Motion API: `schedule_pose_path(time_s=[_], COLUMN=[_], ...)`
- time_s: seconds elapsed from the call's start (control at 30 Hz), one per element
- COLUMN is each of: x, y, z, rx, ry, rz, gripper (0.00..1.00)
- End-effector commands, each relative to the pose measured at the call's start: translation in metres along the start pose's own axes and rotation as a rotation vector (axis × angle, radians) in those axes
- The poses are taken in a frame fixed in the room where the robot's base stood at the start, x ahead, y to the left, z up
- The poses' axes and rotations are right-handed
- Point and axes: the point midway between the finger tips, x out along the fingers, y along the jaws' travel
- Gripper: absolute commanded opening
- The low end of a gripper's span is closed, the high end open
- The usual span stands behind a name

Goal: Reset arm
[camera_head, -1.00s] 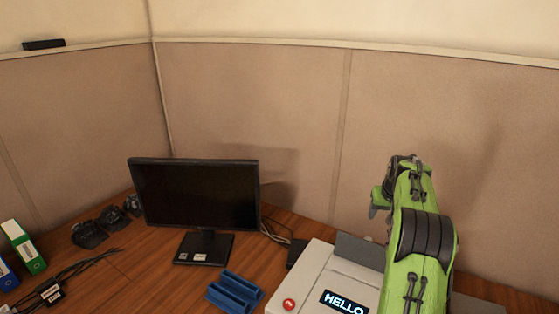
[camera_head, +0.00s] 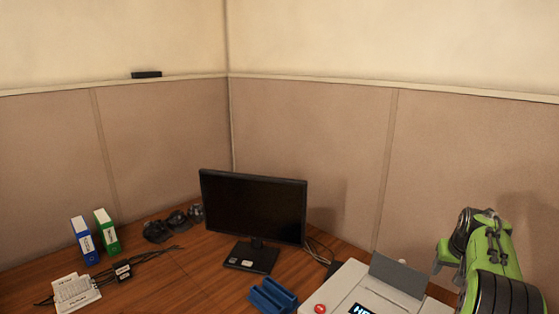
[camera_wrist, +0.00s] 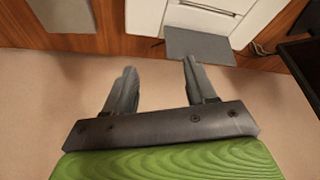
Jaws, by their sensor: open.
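My green arm shows at the right edge of the head view, raised in front of the partition wall. My gripper (camera_wrist: 157,82) shows in the wrist view with its two grey fingers apart and nothing between them. It also shows in part at the arm's end in the head view (camera_head: 446,257). The white machine (camera_head: 345,292) with a red button (camera_head: 320,309) and a small screen stands on the desk, left of my arm. In the wrist view its grey flap (camera_wrist: 200,45) lies just beyond the fingertips, apart from them as far as I can tell.
A black monitor (camera_head: 253,207) stands mid-desk, with a blue holder (camera_head: 272,297) in front. The partition wall (camera_head: 300,120) closes off the back.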

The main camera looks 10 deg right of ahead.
Motion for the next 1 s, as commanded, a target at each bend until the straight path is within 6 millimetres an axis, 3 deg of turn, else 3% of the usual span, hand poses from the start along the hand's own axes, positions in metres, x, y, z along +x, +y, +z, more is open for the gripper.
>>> schedule_pose_path(time_s=[0.33,0.57,0.67,0.77,0.9,1.0], x=[-0.059,-0.121,-0.155,-0.194,-0.235,-0.245], y=[-0.058,-0.116,-0.145,-0.175,-0.198,-0.198], z=[0.011,0.048,0.079,0.130,0.226,0.293], rx=[-0.066,-0.140,-0.185,-0.244,-0.336,-0.396], ry=[0.019,0.034,0.045,0.059,0.078,0.090], rz=[-0.022,-0.051,-0.070,-0.097,-0.144,-0.179], gripper=[0.56,0.56,0.56,0.56,0.56,0.56])
